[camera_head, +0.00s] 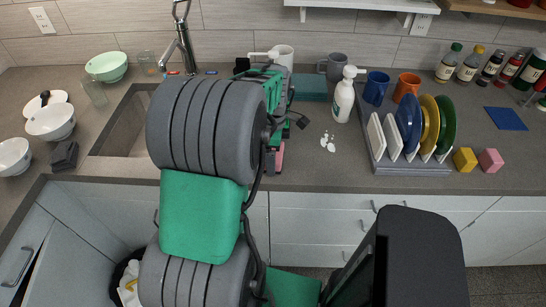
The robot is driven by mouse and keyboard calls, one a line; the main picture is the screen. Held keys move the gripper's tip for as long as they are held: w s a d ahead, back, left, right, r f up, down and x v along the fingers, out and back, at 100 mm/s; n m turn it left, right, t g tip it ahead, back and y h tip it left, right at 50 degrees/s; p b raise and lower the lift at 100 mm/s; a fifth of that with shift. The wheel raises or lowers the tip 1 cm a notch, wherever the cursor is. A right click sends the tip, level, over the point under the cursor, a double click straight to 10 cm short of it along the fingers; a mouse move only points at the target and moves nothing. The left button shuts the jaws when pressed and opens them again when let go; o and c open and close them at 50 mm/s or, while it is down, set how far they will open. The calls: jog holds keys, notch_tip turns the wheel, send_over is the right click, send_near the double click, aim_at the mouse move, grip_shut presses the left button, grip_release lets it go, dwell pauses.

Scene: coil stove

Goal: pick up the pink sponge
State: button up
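A small pink piece (280,156) shows near the counter's front edge, just right of my arm. It looks like part of a sponge, but most of it is hidden behind the arm. A pink block (490,160) also sits on the counter at the right, beside a yellow block (465,159). My arm's large grey and green links cover the middle left of the view. The end of my arm is beyond them, above the counter close to the partly hidden pink piece. My gripper's fingers are hidden, so I cannot tell whether they touch or hold it.
A dish rack (378,152) with several plates stands to the right. A white soap bottle (344,96), mugs (375,88) and a teal box (309,87) are behind. The sink (125,125) is left. Counter between arm and rack is mostly clear.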

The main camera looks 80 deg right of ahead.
jog(key=shift+r, duration=0.45)
notch_tip(320, 180, up, 3)
jog(key=shift+a+f+b, duration=0.1)
jog(key=shift+a+b, duration=0.05)
jog(key=shift+b, duration=0.2)
jog(key=a+r, duration=0.2)
jog(key=s+a+r+b, duration=0.1)
jog(key=r, duration=0.1)
jog(key=shift+a+r, duration=0.2)
jog(key=shift+a, duration=0.15)
jog(key=s+a+r+b, duration=0.2)
jog(key=a+r, duration=0.3)
jog(key=a, duration=0.4)
jog(key=shift+a, duration=0.4)
